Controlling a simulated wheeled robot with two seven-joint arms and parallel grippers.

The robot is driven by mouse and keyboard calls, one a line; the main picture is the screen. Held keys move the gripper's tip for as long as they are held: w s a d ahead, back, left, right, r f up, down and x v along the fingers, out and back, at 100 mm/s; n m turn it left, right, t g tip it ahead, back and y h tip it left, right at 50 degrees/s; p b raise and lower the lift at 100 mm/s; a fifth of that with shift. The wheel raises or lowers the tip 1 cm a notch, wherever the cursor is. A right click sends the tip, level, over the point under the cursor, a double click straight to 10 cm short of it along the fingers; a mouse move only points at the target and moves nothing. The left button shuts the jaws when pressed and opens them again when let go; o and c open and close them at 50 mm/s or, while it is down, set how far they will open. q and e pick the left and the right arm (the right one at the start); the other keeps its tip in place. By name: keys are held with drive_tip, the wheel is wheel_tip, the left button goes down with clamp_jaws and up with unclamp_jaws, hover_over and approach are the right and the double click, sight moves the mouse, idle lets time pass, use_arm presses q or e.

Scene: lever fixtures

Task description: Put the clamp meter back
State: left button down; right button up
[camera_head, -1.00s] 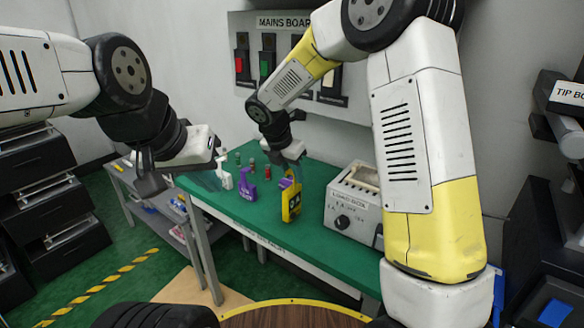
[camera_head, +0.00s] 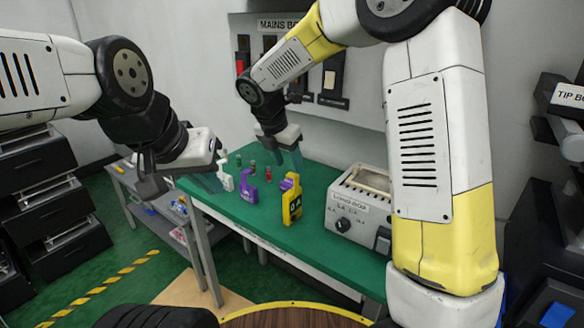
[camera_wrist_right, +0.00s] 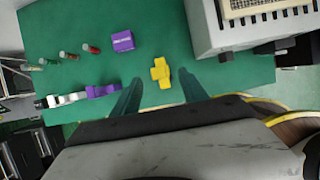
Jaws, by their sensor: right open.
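A yellow device with a black face, which I take to be the clamp meter (camera_head: 291,205), stands upright on the green bench top (camera_head: 262,222). In the right wrist view the yellow meter (camera_wrist_right: 160,73) shows from above. My right gripper (camera_head: 285,160) is open above and behind it, apart from it. In the right wrist view the spread fingers of that gripper (camera_wrist_right: 160,92) show empty, the meter lying beyond and between them. My left gripper (camera_head: 216,172) hangs at the bench's left end, its fingers apart and nothing seen between them.
A purple tool (camera_head: 249,188) and a white tool (camera_head: 226,178) stand left of the meter. A purple box (camera_wrist_right: 123,41) sits behind it. A grey load box (camera_head: 352,205) stands to the right. Small red and green cylinders (camera_head: 253,168) stand at the back. The mains board (camera_head: 330,85) hangs behind.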

drive_tip(key=s+d+r+m+y, duration=0.1)
drive_tip(key=s+d+r+m, duration=0.55)
drive_tip(key=r, duration=0.25)
drive_tip(key=s+d+m+t+y, duration=0.1)
drive_tip(key=s+d+m, duration=0.3)
drive_tip(key=s+m, duration=0.5)
drive_tip(key=s+d+m+t+y, duration=0.1)
drive_tip(key=s+d+m+y, duration=0.1)
drive_tip(key=s+d+m, duration=0.3)
drive_tip(key=shift+s+r+m+t+y, duration=0.3)
drive_tip(key=shift+s+m, duration=1.85)
drive_tip(key=shift+m, duration=1.7)
drive_tip(key=shift+f, duration=0.1)
